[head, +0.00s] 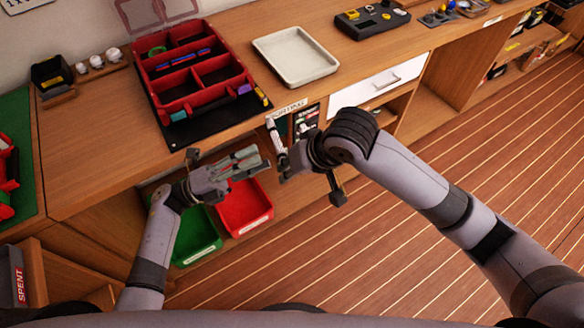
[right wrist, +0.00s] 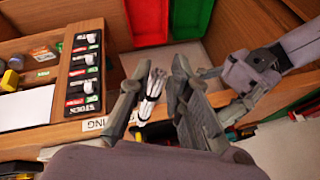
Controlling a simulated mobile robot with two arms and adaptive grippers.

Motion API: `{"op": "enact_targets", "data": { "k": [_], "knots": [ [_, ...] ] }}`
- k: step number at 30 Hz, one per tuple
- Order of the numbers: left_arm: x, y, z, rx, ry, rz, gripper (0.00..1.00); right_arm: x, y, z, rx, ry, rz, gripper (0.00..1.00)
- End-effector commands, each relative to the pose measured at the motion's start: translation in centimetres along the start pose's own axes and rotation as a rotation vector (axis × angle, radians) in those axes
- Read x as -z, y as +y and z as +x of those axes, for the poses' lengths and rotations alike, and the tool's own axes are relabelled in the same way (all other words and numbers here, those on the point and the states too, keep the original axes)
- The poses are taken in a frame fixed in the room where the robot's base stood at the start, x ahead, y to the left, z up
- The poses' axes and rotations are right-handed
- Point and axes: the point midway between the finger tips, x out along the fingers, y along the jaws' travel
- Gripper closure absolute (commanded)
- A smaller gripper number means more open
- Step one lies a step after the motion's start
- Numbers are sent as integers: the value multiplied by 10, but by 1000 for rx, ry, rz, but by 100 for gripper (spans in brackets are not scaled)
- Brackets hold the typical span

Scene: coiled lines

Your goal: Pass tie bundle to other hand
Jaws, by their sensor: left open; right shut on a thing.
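The tie bundle is a slim white bunch of ties with a dark band; it shows in the head view (head: 273,133) and in the right wrist view (right wrist: 152,88). My right gripper (head: 285,160) is shut on it and holds it upright in front of the bench edge. In the right wrist view the bundle stands between the fingers of my right gripper (right wrist: 155,100). My left gripper (head: 250,160) is open and empty, just left of my right gripper and slightly apart from the bundle. It also shows at the right of the right wrist view (right wrist: 238,95).
A red divided tray (head: 215,98) on a dark mat and a pale empty tray (head: 325,72) stand on the bench. Below the hands are a red bin (head: 245,207) and a green bin (head: 198,240). A white drawer (head: 380,82) is at the right. The floor at right is clear.

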Motion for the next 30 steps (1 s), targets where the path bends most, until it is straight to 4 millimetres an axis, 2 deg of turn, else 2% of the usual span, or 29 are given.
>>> {"op": "enact_targets", "data": {
  "k": [1, 3, 8, 11, 14, 18, 23, 27, 30],
  "knots": [
    [11, 27, -18, -12, -76, -90, 58, 0, 0, 0, 0, 0, 0, 100],
    [7, 59, -37, -26, -234, -220, 58, 0, 0, 0, 0, 0, 0, 100],
    [-5, 131, -85, -83, -579, -494, 58, 0, 0, 0, 0, 0, 0, 100],
    [0, 173, -119, -126, -769, -647, 58, 0, 0, 0, 0, 0, 0, 100],
    [14, 213, -154, -173, -943, -787, 58, 0, 0, 0, 0, 0, 0, 100],
    [46, 261, -203, -242, -1168, -963, 58, 0, 0, 0, 0, 0, 0, 100],
    [99, 306, -257, -327, -1409, -1144, 58, 0, 0, 0, 0, 0, 0, 100],
    [156, 334, -301, -410, -1608, -1285, 58, 0, 0, 0, 0, 0, 0, 100],
    [200, 347, -329, -472, -1748, -1377, 58, 0, 0, 0, 0, 0, 0, 100]
  ]
}}
